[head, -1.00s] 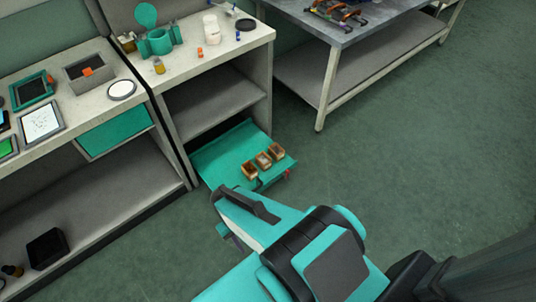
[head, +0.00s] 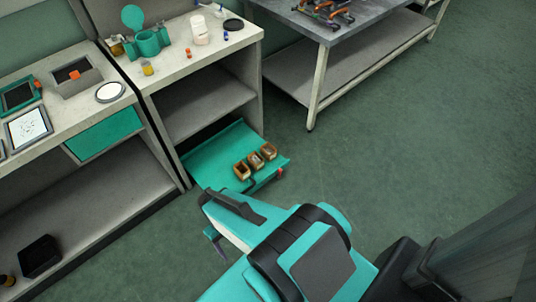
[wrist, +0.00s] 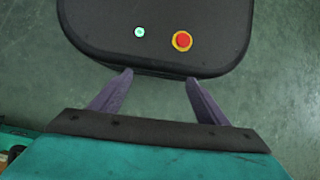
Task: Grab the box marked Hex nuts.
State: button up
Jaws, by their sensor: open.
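Three small brown open-topped boxes stand in a row on a teal pull-out tray (head: 207,160) low in the shelf unit: a left box (head: 242,171), a middle box (head: 256,160) and a right box (head: 269,151). Their markings are too small to read, so I cannot tell which is Hex nuts. My gripper (head: 213,216) is in front of the tray, apart from the boxes, nearer to me in the picture. In the wrist view my gripper (wrist: 158,77) is open, with nothing between its fingers. No box shows clearly there.
The shelf unit (head: 205,115) rises behind the tray. A workbench (head: 70,118) with a teal drawer front (head: 104,134) stands at the left. A grey metal table (head: 350,30) stands at the back right. The green floor (head: 400,150) right of the tray is clear.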

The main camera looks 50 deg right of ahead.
jog(key=w+f+n+t+y+b, duration=0.2)
jog(key=w+f+t+y+b, duration=0.45)
jog(key=w, duration=0.75)
jog(key=w+d+f+t+h+b, duration=0.1)
jog(key=w+d+f+t+b, duration=0.3)
jog(key=w+d, duration=0.5)
jog(key=w+d+f+t+h+b, duration=0.1)
jog(key=w+d+f+t+b, duration=0.2)
jog(key=w+d+b, duration=0.65)
jog(key=m+t+h+b, duration=0.3)
jog(key=t+h+b, duration=0.2)
jog(key=h+b, duration=0.15)
send_near(270, 149)
jog(key=w, duration=0.1)
jog(key=shift+w+f, duration=0.2)
jog(key=shift+f, duration=0.05)
jog(key=shift+b+x, duration=0.6)
jog(key=shift+x, duration=3.55)
